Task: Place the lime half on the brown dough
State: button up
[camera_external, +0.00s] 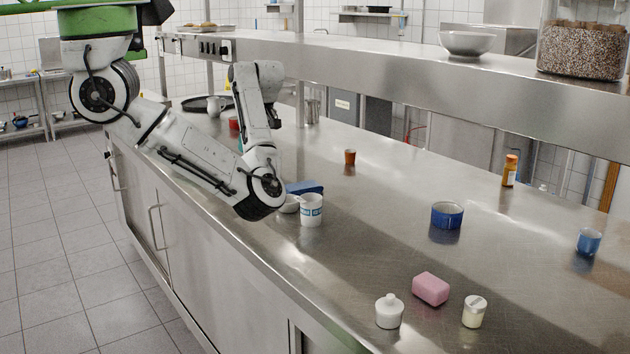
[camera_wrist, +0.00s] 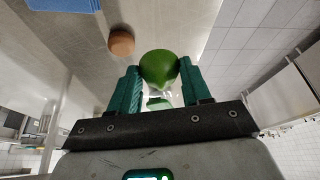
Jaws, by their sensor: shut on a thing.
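The lime half (camera_wrist: 158,68) is green and rounded, and sits between the two teal fingers of my gripper (camera_wrist: 160,88) in the wrist view. My gripper is shut on it. The brown dough (camera_wrist: 121,42) is a small round lump on the steel counter, up and left of the lime half in the wrist view and apart from it. In the external view my arm reaches over the counter's near edge. There the lime half and the dough cannot be made out, and my gripper is mostly hidden behind my arm.
A blue block (camera_external: 305,188) lies beyond a white-and-blue cup (camera_external: 311,210) on the steel counter (camera_external: 370,240); it also shows in the wrist view (camera_wrist: 62,4). A brown cup (camera_external: 350,157) stands farther back.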

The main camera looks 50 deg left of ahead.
jog(key=s+a+n+g, duration=0.1)
jog(key=s+a+n, duration=0.2)
jog(key=s+a, duration=0.15)
jog(key=shift+n+h, duration=0.3)
jog(key=shift+h, duration=0.1)
jog(key=w+a+f, duration=0.1)
jog(key=w+f, duration=0.1)
jog(key=w, duration=0.1)
jog(key=w+a+f, duration=0.2)
jog(key=w+f, duration=0.1)
jog(key=w, duration=0.1)
jog(key=w+a+f+p, duration=0.1)
jog(key=w+a+f, duration=0.1)
jog(key=w, duration=0.2)
jog(key=shift+w+f, duration=0.25)
jog(key=shift+w+a+f, duration=0.3)
jog(key=shift+w+f, duration=0.35)
jog(key=shift+f, duration=1.7)
jog(key=shift+f, duration=0.2)
jog(key=o, duration=1)
jog(key=shift+o, duration=0.2)
